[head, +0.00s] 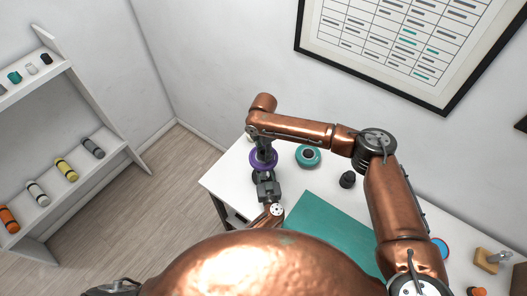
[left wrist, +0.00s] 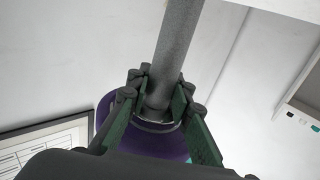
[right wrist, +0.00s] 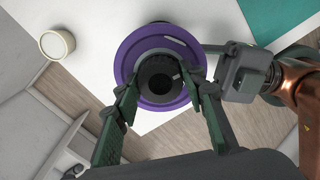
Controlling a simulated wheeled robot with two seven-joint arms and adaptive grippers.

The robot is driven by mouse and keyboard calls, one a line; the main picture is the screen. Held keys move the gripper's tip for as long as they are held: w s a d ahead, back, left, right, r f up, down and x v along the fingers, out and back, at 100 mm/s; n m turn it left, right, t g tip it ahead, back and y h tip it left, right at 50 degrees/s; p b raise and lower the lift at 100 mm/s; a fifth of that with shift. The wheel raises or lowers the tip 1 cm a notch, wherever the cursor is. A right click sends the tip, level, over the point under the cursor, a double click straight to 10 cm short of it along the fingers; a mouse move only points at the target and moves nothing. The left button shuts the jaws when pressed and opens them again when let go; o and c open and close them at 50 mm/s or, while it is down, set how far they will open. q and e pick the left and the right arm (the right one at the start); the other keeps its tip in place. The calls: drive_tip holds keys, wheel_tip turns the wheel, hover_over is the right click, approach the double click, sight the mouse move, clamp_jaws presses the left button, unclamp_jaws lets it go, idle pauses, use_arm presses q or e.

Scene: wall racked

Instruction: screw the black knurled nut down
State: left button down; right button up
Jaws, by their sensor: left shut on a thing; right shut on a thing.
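The black knurled nut (right wrist: 158,78) sits at the centre of a purple round flange (right wrist: 128,62), seen from above in the right wrist view. My right gripper (right wrist: 163,88) comes down over the flange, shut on the nut with a finger on either side. The flange also shows in the head view (head: 263,158), near the table's left end. My left gripper (left wrist: 160,100) is shut around a grey post (left wrist: 178,45) on the other side of the flange from the nut. The thread under the nut is hidden, so I cannot tell how far down it sits.
A teal round part (head: 308,158) and a black knob-like part (head: 347,180) stand on the white table (head: 226,181). A teal mat (head: 325,232) lies nearer me. A pale cup-like part (right wrist: 57,43) stands near the flange. A wall rack (head: 75,190) is at the left.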

drive_tip(key=shift+c, duration=1.4)
drive_tip(key=m, duration=0.6)
drive_tip(key=shift+f, duration=0.1)
drive_tip(key=m, duration=0.3)
drive_tip(key=shift+m, duration=0.4)
drive_tip(key=o, duration=1.3)
drive_tip(key=shift+r, duration=2.3)
drive_tip(key=shift+c, duration=0.4)
